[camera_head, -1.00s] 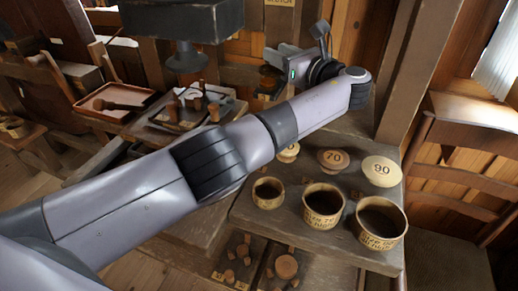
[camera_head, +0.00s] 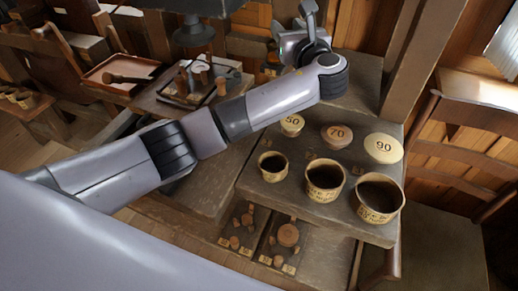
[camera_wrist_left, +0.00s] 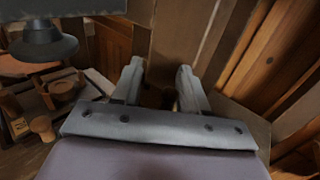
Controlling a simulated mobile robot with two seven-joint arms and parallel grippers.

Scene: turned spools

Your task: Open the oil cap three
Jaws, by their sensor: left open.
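No part is plainly marked as an oil cap. On the wooden bench stand three round wooden lids, marked 50 (camera_head: 292,124), 70 (camera_head: 337,136) and 90 (camera_head: 383,148). In front of them stand three open wooden cups: small (camera_head: 273,166), middle (camera_head: 325,180) and large (camera_head: 379,199). My left gripper (camera_head: 308,12) is behind the lids, near the back wall, apart from them. In the left wrist view it (camera_wrist_left: 160,68) is open, with nothing between its fingers. My right gripper is in no view.
A dark lamp-like fitting (camera_head: 193,38) hangs left of my gripper; it also shows in the left wrist view (camera_wrist_left: 43,42). A wooden post (camera_head: 405,60) rises at the bench's back right. Trays with turned pieces (camera_head: 200,82) stand at left. Small spools (camera_head: 288,235) lie on a lower shelf.

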